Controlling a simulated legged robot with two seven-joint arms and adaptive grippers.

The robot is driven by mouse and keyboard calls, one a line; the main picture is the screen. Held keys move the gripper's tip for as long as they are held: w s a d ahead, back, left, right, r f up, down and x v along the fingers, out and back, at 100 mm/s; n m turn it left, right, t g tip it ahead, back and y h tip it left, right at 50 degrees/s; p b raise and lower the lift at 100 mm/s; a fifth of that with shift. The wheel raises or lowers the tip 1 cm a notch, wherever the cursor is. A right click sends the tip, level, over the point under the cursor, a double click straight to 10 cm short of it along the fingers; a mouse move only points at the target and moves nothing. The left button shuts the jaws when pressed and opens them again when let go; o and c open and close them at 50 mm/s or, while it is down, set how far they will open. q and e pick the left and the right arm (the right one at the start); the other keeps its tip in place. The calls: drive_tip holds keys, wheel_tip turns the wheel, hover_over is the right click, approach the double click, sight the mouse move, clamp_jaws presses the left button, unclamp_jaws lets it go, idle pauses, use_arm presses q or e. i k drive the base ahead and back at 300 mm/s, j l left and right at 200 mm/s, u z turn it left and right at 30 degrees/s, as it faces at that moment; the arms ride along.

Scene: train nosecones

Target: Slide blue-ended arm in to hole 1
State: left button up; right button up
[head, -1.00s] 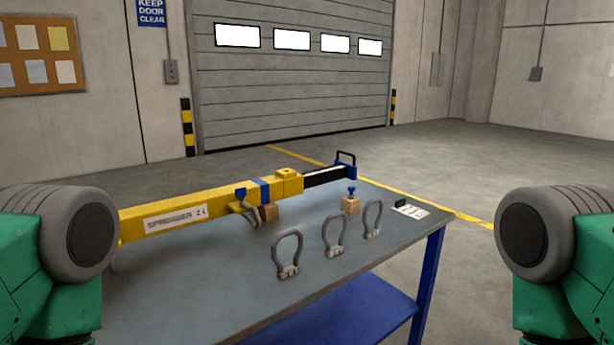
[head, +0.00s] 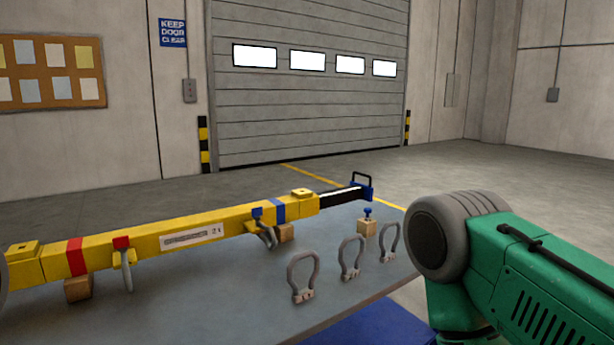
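A yellow spreader beam (head: 150,243) lies along the table on wooden blocks. Its blue-ended arm (head: 345,196) sticks out of the beam's right end, with a dark bar and a blue end plate (head: 362,188) carrying a black handle. A blue band (head: 278,209) and a blue-headed pin (head: 258,213) are near that end. A red band (head: 76,256) and a red-headed pin (head: 122,243) are toward the left. Hole 1 cannot be made out. My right arm shows at the right, but its gripper is out of view. My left gripper is out of view.
Three grey shackles (head: 303,278) stand in a row on the grey table (head: 225,290). A blue-topped pin (head: 367,213) stands on a wooden block (head: 367,228) near the table's right edge. Open floor lies beyond the table, before a shutter door.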

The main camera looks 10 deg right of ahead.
sight(356, 191)
drive_tip(key=i+l+u, duration=0.15)
drive_tip(key=l+u, duration=0.25)
drive_tip(key=l, duration=0.2)
drive_tip(key=l+u, duration=0.4)
drive_tip(key=l, duration=0.15)
drive_tip(key=l+u, duration=0.4)
drive_tip(key=l, duration=0.2)
